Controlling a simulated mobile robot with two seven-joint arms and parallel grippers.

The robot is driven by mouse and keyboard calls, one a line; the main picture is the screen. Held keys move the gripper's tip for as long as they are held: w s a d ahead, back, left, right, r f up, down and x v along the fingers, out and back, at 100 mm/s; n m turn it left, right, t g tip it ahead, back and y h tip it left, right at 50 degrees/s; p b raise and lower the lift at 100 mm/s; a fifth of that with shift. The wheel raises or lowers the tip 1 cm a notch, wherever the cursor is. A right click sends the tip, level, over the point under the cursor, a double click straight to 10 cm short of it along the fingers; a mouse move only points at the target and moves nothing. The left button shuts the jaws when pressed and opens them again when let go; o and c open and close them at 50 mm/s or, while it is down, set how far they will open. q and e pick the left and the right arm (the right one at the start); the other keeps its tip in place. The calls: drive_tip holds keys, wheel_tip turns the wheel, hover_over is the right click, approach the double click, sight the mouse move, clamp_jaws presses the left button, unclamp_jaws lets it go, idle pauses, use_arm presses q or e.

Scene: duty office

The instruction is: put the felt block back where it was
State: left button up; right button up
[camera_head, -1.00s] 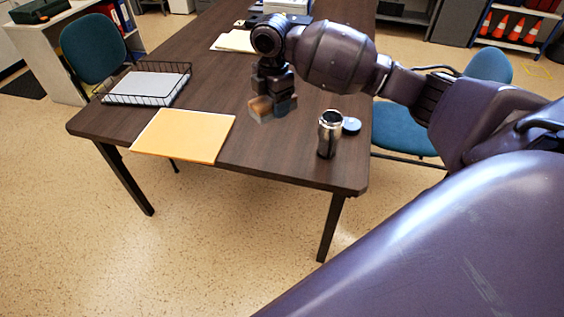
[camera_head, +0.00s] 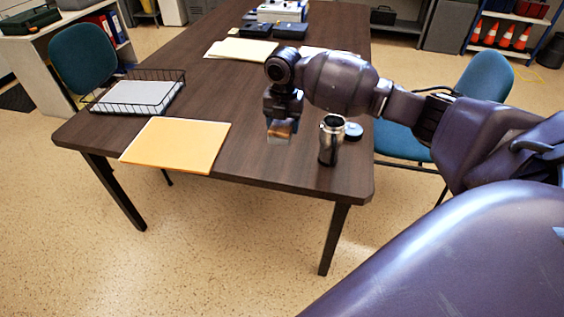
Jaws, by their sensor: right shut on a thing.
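The felt block (camera_head: 280,133), brown on top and grey below, is between the fingers of my right gripper (camera_head: 281,122). The gripper is shut on it and points down over the near part of the dark table (camera_head: 255,165). The fingers hide part of the block. I cannot tell whether its underside touches the tabletop. The block is just left of a steel tumbler (camera_head: 331,141) and apart from it. My left gripper is not in view.
A round blue-grey lid (camera_head: 353,130) lies by the tumbler. An orange-yellow folder (camera_head: 176,145) lies left of the block, a wire tray (camera_head: 138,95) beyond it. Papers (camera_head: 240,49) and dark boxes (camera_head: 290,30) lie farther back. Bare tabletop shows between folder and gripper.

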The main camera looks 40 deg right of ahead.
drive_tip(key=b, duration=0.1)
hover_over(283, 167)
wheel_tip(283, 167, down, 7)
drive_tip(key=shift+s+f, duration=0.1)
drive_tip(key=shift+f, duration=0.6)
wheel_tip(283, 167, down, 6)
drive_tip(key=shift+r+b, duration=0.25)
drive_tip(key=shift+b, duration=0.5)
drive_tip(key=shift+r, duration=0.1)
drive_tip(key=shift+f, duration=0.2)
drive_tip(key=o, duration=0.9)
